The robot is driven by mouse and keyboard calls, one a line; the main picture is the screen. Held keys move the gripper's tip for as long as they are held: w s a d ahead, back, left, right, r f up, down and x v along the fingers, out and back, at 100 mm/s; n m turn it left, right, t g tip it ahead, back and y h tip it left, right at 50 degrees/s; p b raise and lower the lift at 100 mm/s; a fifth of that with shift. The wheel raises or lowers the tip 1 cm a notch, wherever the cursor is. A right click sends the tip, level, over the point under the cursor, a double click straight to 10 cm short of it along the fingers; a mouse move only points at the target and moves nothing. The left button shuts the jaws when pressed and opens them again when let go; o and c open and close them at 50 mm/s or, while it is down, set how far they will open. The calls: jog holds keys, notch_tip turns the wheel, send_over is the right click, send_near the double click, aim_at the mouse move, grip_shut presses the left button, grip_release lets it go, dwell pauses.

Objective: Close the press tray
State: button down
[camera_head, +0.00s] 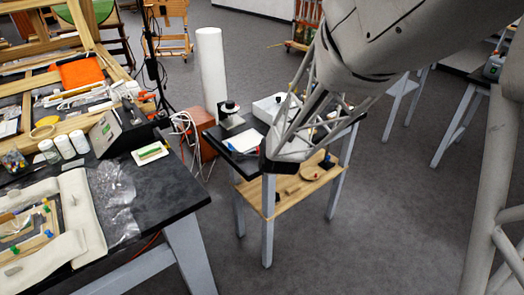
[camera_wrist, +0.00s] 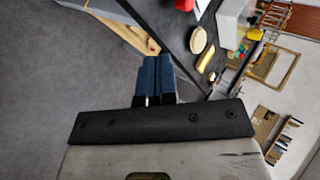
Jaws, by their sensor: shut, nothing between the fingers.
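My gripper (camera_wrist: 158,62) shows in the wrist view with its two dark blue-grey fingers together and nothing between them. In the head view the dark end of my arm (camera_head: 284,160) hangs over the front of the small black-topped side table (camera_head: 243,160) and hides part of it. A white box-like unit (camera_head: 272,106) stands at the back of this table, partly behind my arm. A white flat piece (camera_head: 244,140) lies in front of it. I cannot tell for certain which part is the press tray, or how far open it is.
The side table has a wooden lower shelf (camera_head: 263,200) with small items. A black workbench (camera_head: 165,190) with bottles and frames stands left. A tall white roll (camera_head: 211,70) stands behind. Grey floor (camera_head: 370,230) is clear at right. A beige oval piece (camera_wrist: 198,40) shows in the wrist view.

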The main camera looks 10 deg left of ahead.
aim_at(243, 140)
jog(key=shift+w+f, duration=0.15)
jog(key=x, duration=1)
jog(key=shift+w, duration=0.1)
jog(key=shift+w+a, duration=0.25)
jog(key=shift+w, duration=0.55)
jog(key=shift+w+a, duration=0.3)
jog(key=shift+w, duration=0.5)
jog(key=shift+w, duration=0.1)
jog(key=w+a, duration=0.6)
jog(key=shift+w+a, duration=0.35)
jog(key=shift+a, duration=0.05)
jog(key=shift+w+a, duration=0.35)
jog(key=shift+a, duration=0.05)
jog(key=shift+r, duration=0.25)
